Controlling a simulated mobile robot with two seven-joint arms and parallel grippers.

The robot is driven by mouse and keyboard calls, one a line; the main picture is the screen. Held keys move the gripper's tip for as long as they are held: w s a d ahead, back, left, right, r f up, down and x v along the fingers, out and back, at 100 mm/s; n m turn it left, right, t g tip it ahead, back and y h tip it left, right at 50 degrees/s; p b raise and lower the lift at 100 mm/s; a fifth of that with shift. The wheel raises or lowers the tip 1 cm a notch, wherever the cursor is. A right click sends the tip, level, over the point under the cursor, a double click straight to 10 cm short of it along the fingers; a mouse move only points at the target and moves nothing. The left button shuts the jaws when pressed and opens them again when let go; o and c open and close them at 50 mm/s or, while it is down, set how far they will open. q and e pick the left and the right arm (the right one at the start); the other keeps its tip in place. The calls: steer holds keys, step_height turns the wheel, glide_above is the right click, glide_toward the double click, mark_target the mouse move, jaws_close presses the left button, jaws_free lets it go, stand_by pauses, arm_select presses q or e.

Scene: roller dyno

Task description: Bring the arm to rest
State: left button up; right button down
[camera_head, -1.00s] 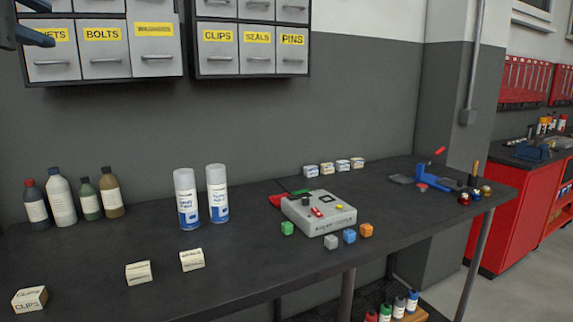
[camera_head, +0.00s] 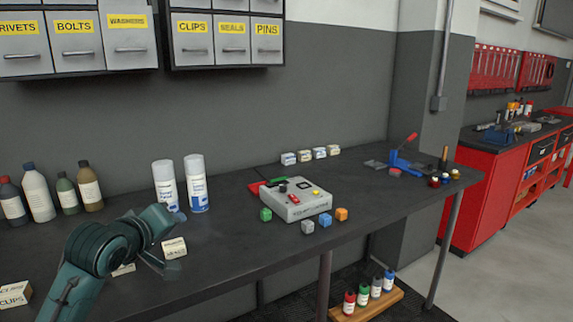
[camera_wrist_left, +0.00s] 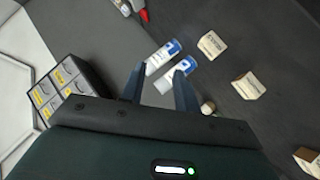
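My left arm comes in from the lower left in the head view, and its gripper (camera_head: 168,264) is over the bench near the small white boxes, partly hidden by the wrist. In the left wrist view the two fingers of the left gripper (camera_wrist_left: 158,90) stand apart with nothing held between them. Two white spray cans (camera_head: 165,185) (camera_head: 195,184) stand upright on the bench behind the gripper. They also show beyond the fingers in the left wrist view. My right gripper is not in view.
The dark bench (camera_head: 240,235) carries a grey tester box (camera_head: 296,200) with several small cubes, bottles (camera_head: 38,192) at left and a blue vise-like tool (camera_head: 400,163) at right. A small box (camera_head: 174,247) sits close by the gripper. Labelled drawers (camera_head: 78,42) hang above.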

arm_select(q)
steer(key=s+d+f+m, duration=0.2)
steer(key=f, duration=0.4)
steer(key=s+d+f+m, duration=0.1)
steer(key=s+f, duration=0.1)
steer(key=f, duration=0.4)
steer(key=s+d+f+m+g+h, duration=0.1)
steer(key=s+d+f+m, duration=0.2)
steer(key=s+f, duration=0.6)
steer(key=s+d+f+m+g+p, duration=0.1)
steer(key=s+d+f+m, duration=0.2)
steer(key=s+f, duration=0.7)
steer(key=s+m, duration=0.1)
steer(key=s, duration=0.4)
steer(key=shift+s+m+g+h+p, duration=0.2)
steer(key=shift+m+g+h+p, duration=0.1)
steer(key=shift+h, duration=0.1)
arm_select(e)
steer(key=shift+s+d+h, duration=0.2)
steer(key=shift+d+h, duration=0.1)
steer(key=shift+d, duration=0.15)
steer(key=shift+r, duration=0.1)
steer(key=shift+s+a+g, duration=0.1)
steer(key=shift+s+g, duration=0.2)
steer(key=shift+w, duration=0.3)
